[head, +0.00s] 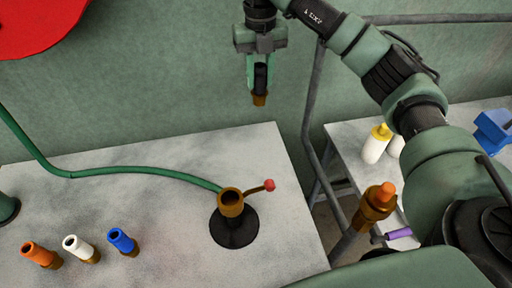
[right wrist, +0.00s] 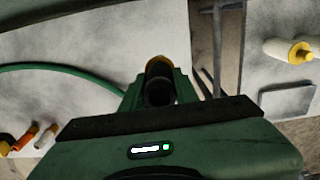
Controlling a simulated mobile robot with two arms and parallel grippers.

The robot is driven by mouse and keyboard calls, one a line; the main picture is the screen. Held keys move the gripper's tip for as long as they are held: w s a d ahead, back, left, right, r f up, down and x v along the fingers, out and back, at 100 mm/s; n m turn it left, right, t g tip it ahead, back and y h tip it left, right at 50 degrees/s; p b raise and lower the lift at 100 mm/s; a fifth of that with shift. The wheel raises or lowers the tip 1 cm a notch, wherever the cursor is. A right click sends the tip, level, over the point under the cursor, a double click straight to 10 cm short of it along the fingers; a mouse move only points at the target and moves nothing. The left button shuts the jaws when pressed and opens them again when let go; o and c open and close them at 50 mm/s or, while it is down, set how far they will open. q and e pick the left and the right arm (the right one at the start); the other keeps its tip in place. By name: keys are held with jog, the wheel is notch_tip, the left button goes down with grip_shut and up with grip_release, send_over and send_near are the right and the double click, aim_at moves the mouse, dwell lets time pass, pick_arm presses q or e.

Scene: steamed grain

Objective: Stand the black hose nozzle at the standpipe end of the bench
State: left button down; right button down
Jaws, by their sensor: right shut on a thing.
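The black hose nozzle (head: 260,76) is held between the fingers of my right gripper (head: 260,82), brass end down, in the air beyond the bench's back edge in the head view. In the right wrist view the nozzle (right wrist: 159,91) shows between the fingers, with its brass end farther off. The standpipe (head: 231,204) stands upright near the right end of the bench (head: 165,225), with a brass top, a black round base and a red-knobbed lever. The gripper is apart from the standpipe and bench. My left gripper is not in view.
Orange (head: 38,253), white (head: 76,247) and blue (head: 121,240) nozzles lie at the bench's front left. A green hose (head: 130,171) crosses the bench. A grey pipe frame (head: 312,110) and a second table (head: 352,145) with white bottles (head: 376,148) are right. Bench surface behind the standpipe is clear.

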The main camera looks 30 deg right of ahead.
aim_at(260, 96)
notch_tip(260, 96, down, 6)
jog(key=shift+s+r+b, duration=0.1)
jog(key=shift+s+b, duration=0.05)
jog(key=shift+b, duration=0.3)
notch_tip(260, 96, down, 14)
jog(key=shift+p, duration=0.9)
jog(key=shift+f, duration=0.2)
jog(key=c, duration=1.1)
grip_release()
jog(key=shift+o, duration=0.2)
jog(key=shift+r, duration=0.1)
